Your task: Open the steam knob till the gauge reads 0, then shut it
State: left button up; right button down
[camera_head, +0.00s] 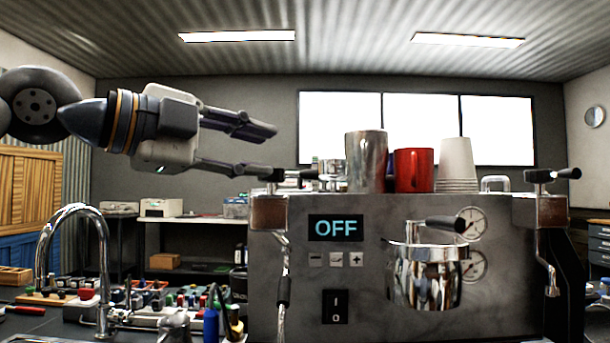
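The steel brewer (360,280) stands at centre right, its display (336,228) showing OFF. One black steam knob (278,175) sits at its top left corner above a steam wand (283,290). Another black knob (552,175) sits at its top right corner above a second wand (550,265). Two round gauges, an upper gauge (474,222) and a lower gauge (476,266), are on the front; their readings are too small to tell. My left gripper (276,151) is open and empty, its fingers pointing right, close to the left knob; contact cannot be told. My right gripper is not in view.
A shiny metal vessel (425,278) with a black handle partly hides the gauges. A metal cup (366,162), a red mug (413,170) and stacked white cups (456,165) stand on the brewer. A tap (72,212) and cluttered counter lie at left.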

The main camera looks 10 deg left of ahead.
aim_at(307, 174)
pick_arm(q)
jog(key=shift+y, duration=0.5)
jog(key=x, duration=0.8)
jog(key=f+x, duration=0.1)
jog(key=x, duration=0.3)
jog(key=shift+w+a+f, duration=0.1)
jog(key=shift+a, duration=0.15)
jog(key=shift+c, duration=0.4)
grip_shut()
